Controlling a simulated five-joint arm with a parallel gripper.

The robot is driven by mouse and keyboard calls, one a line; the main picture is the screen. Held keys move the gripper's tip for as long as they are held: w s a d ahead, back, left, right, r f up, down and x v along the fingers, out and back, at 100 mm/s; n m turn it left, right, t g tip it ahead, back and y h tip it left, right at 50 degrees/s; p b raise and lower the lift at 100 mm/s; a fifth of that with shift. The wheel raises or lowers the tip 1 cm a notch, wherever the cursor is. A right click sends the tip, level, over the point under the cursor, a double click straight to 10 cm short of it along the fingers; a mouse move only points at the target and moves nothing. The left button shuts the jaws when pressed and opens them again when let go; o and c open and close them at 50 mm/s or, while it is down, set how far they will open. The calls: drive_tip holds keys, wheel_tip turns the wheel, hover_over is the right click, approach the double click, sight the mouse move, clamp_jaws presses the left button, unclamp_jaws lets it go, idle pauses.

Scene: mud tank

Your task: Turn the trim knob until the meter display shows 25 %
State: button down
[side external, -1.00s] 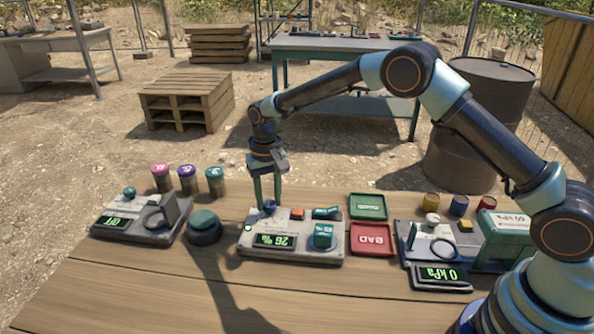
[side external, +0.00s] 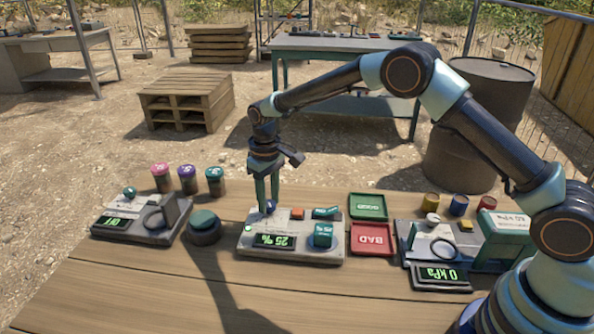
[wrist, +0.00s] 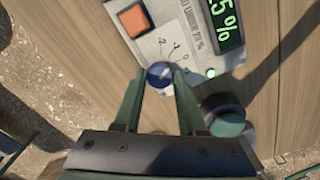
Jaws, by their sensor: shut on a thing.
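The trim knob (wrist: 159,73) is blue and sits on the grey middle meter unit (side external: 245,245). In the wrist view it lies between my two fingertips. My gripper (wrist: 160,82) is shut on the knob, its green fingers one on each side; from the side external view my gripper (side external: 267,208) reaches straight down to it. The meter display (side external: 274,241) reads 25 % in green digits. In the wrist view the display (wrist: 227,22) is cut off at the edge and shows "5 %". A small green light (wrist: 211,73) is lit on the unit.
An orange button (side external: 297,213) and a teal block (side external: 323,236) are on the same unit. A dark, teal-topped round piece (side external: 204,226) stands close at its left. A green tray (side external: 368,206) and a red BAD tray (side external: 372,240) lie at its right. The table front is clear.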

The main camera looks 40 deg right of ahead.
sight(269, 203)
idle(0.3)
drive_tip(key=shift+r, duration=0.1)
drive_tip(key=shift+c, duration=2.4)
unclamp_jaws()
wheel_tip(269, 203, up, 12)
